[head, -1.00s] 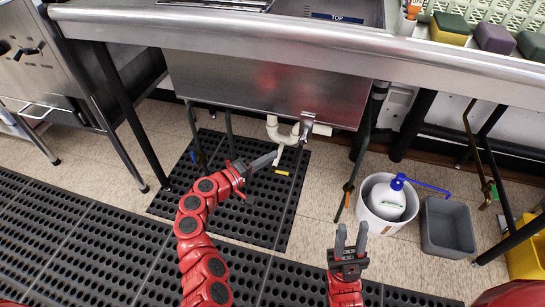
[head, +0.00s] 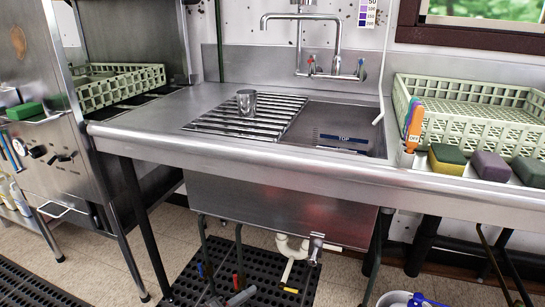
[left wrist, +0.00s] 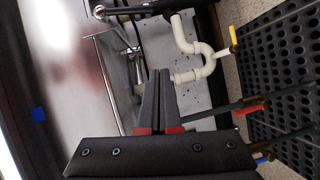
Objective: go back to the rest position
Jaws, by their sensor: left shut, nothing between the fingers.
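My left gripper (head: 246,295) shows at the bottom edge of the head view, low in front of the sink cabinet and above the black floor mat. Its fingers are shut with nothing between them. In the left wrist view the two dark fingers (left wrist: 160,102) lie together, pointing toward the white drain pipe (left wrist: 194,62) and the steel sink underside. The pipe appears apart from the fingers. The rest of my left arm is cut off below the head view. My right gripper is in neither current view.
The steel counter (head: 150,131) spans above the gripper, with its front edge and legs (head: 147,230) as obstacles. A metal cup (head: 246,102) stands on the rack (head: 210,123). Sponges (head: 489,166) and a green dish rack (head: 470,113) are at right. The black perforated mat (left wrist: 285,60) lies below.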

